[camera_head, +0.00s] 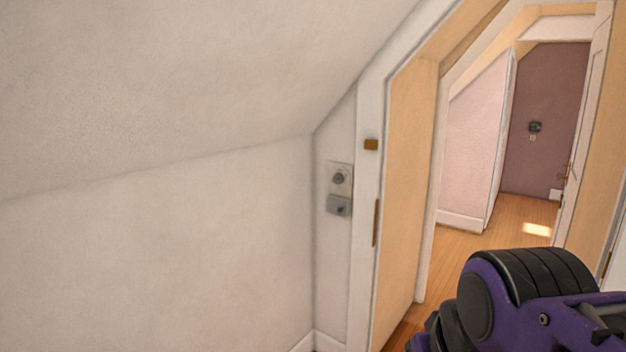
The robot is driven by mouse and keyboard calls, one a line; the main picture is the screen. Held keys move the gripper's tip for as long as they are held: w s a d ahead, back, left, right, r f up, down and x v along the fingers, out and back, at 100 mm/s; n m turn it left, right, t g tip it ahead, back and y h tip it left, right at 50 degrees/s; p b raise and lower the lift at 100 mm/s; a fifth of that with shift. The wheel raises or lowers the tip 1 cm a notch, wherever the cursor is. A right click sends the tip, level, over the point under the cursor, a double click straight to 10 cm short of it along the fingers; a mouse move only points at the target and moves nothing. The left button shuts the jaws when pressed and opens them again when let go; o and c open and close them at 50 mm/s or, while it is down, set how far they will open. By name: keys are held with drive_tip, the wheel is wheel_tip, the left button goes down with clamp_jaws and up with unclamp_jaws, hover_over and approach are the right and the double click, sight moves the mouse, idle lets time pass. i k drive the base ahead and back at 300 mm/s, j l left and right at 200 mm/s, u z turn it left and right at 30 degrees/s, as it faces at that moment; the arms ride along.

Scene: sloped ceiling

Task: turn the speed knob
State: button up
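A small wall plate (347,171) is fixed to the narrow white wall strip just left of the door frame. A round grey knob (339,178) sits on its upper part. A grey box-like piece with a dark spot (339,206) sits just below the knob. No label can be read, so I cannot tell for sure that the round knob is the speed knob. My arm (520,300), purple and black, shows at the lower right, apart from the plate. My gripper's fingertips are not in view.
The white sloped ceiling (180,80) comes down low over the left wall (150,260). The door frame (368,230) stands right of the plate. An open doorway leads to a wooden floor (500,222) and a mauve wall with a small dark device (535,127).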

sight(338, 179)
drive_tip(key=i+u, duration=0.1)
drive_tip(key=u, duration=0.35)
drive_tip(key=i+l+u, duration=0.1)
drive_tip(key=u, duration=0.35)
drive_tip(key=i+l+u, duration=0.25)
drive_tip(key=l, duration=0.15)
drive_tip(key=i+l+u, duration=0.1)
drive_tip(key=l+u, duration=0.15)
drive_tip(key=i+l, duration=0.1)
drive_tip(key=l, duration=0.2)
drive_tip(key=i+l+u, duration=0.1)
drive_tip(key=l, duration=0.2)
drive_tip(key=i+l, duration=0.1)
drive_tip(key=l, duration=0.25)
drive_tip(key=j+u, duration=0.05)
